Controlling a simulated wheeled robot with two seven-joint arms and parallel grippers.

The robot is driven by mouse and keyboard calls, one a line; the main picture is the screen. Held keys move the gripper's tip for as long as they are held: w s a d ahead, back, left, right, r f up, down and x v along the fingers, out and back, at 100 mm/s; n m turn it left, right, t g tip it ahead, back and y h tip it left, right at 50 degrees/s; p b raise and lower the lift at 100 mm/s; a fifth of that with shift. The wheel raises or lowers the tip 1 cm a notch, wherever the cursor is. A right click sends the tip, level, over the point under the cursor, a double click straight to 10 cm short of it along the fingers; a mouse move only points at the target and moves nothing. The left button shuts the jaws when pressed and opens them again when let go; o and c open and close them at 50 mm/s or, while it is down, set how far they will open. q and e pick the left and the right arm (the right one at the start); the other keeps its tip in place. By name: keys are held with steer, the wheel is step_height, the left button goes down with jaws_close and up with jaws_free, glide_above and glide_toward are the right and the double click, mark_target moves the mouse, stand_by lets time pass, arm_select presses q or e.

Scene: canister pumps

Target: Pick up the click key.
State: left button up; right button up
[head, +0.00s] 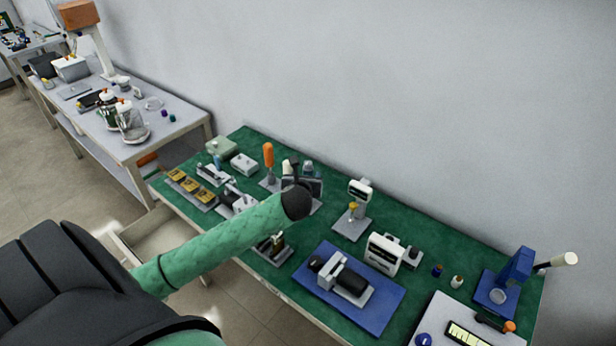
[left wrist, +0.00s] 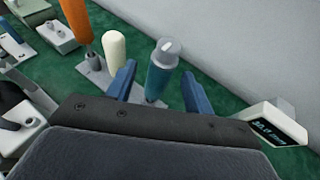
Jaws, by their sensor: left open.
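A rack (left wrist: 95,72) holds a row of upright handled tools. One has a teal handle with a grey cap (left wrist: 162,68), one a cream handle (left wrist: 114,48), and one a tall orange handle (left wrist: 76,24). The teal one may be the click key; I cannot tell for certain. My left gripper (left wrist: 158,76) is open, with its blue fingers on either side of the teal handle in the picture; contact is not visible. In the head view the orange handle (head: 268,154) and teal tool (head: 308,167) show just beyond my left wrist, which hides part of the rack. My right gripper is not in view.
A green-topped bench (head: 330,238) runs along the wall. A display on a stand (head: 360,190), also in the wrist view (left wrist: 275,124), is right of the rack. A blue mat (head: 385,310) bears a grey device. Brass blocks (head: 190,186) sit left.

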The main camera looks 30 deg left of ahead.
arm_select(q)
steer(key=shift+w, duration=0.25)
steer(key=shift+w+a+f, duration=0.15)
steer(key=shift+w+f, duration=0.05)
steer(key=shift+w, duration=0.05)
steer(key=p+x, duration=0.2)
steer(key=x, duration=0.1)
steer(key=shift+w+f, duration=0.2)
steer(key=shift+f, duration=0.1)
steer(key=shift+w+a+f+p, duration=0.1)
steer(key=shift+w+f+p, duration=0.1)
steer(key=shift+p, duration=0.15)
steer(key=shift+w+a+f, duration=0.15)
steer(key=shift+w+f, duration=0.1)
steer(key=shift+r, duration=0.1)
steer(key=c, duration=1.1)
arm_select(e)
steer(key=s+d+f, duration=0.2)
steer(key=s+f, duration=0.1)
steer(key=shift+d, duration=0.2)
